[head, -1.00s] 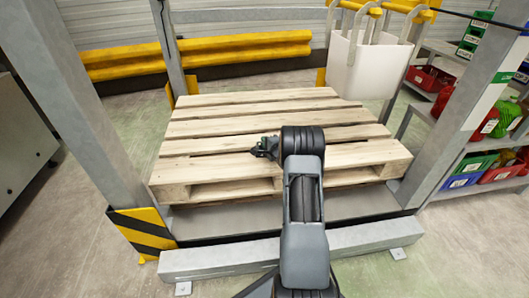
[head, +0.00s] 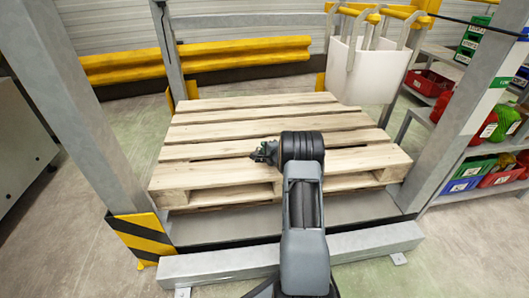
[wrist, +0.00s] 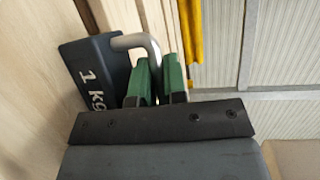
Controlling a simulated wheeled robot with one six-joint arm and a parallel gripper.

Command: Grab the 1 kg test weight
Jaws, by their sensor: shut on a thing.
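The 1 kg test weight (wrist: 95,72) is a dark blue-grey block with white "1 kg" lettering and a bent silver handle, at the left of the wrist view. My gripper (wrist: 160,75) has green fingers shut on the silver handle, with the block beside the fingers. Pale wood lies close beside the block; I cannot tell whether they touch. In the head view my gripper (head: 264,152) is over the front middle of the wooden pallet (head: 225,127). The weight cannot be made out clearly there.
Grey posts (head: 90,125) stand on both sides of the pallet, with a low grey beam (head: 215,265) in front. A yellow guard rail (head: 245,52) runs behind. A white container (head: 362,70) hangs at the back right, near shelves with coloured bins (head: 465,165). Most of the pallet top is clear.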

